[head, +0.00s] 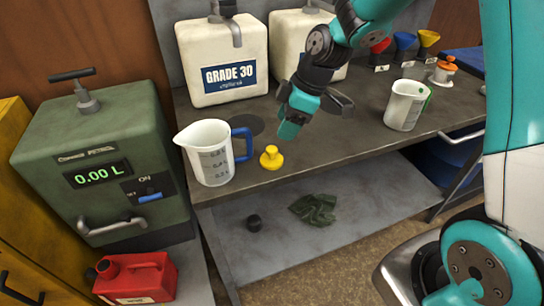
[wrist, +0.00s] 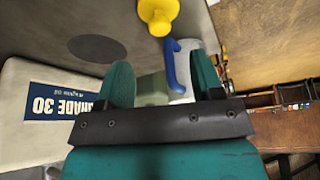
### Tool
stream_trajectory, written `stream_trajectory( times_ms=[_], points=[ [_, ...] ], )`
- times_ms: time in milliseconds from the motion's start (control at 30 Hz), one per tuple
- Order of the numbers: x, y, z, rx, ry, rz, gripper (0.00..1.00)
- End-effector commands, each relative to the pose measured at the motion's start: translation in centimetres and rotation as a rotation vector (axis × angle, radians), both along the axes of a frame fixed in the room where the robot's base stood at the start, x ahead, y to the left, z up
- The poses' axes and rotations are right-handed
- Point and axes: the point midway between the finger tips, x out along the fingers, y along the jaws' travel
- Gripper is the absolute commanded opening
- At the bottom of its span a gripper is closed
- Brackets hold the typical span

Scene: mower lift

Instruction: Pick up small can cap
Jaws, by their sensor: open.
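A small yellow knobbed piece, which looks like the can cap (head: 271,159), stands on the grey workbench (head: 330,150) just right of the white measuring jug (head: 208,155) with the blue handle. In the wrist view the yellow cap (wrist: 158,14) is at the top edge, partly cut off. My gripper (head: 300,110) is above the bench, up and to the right of the cap, and not touching it. In the wrist view my gripper's teal fingers (wrist: 162,82) are apart, with nothing held between them. The jug and its blue handle (wrist: 178,66) show beyond them.
Two white oil containers, one labelled GRADE 30 (head: 222,60), stand behind. A second jug (head: 405,105) and an orange-topped item (head: 444,69) are to the right. A red can (head: 135,278) stands lower left.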

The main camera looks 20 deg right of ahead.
Motion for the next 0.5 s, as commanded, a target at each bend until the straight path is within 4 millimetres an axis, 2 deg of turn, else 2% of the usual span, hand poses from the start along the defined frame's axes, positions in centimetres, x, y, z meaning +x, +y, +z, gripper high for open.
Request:
stream_trajectory(
  times_ms=[100,367,500],
  points=[
    [0.3,0.9,-2.2,0.000,0.004,0.002,0.61],
    [0.6,1.6,-4.1,-0.001,0.001,0.000,0.61],
    [0.9,2.2,-5.9,0.000,0.005,0.001,0.61]
  ],
)
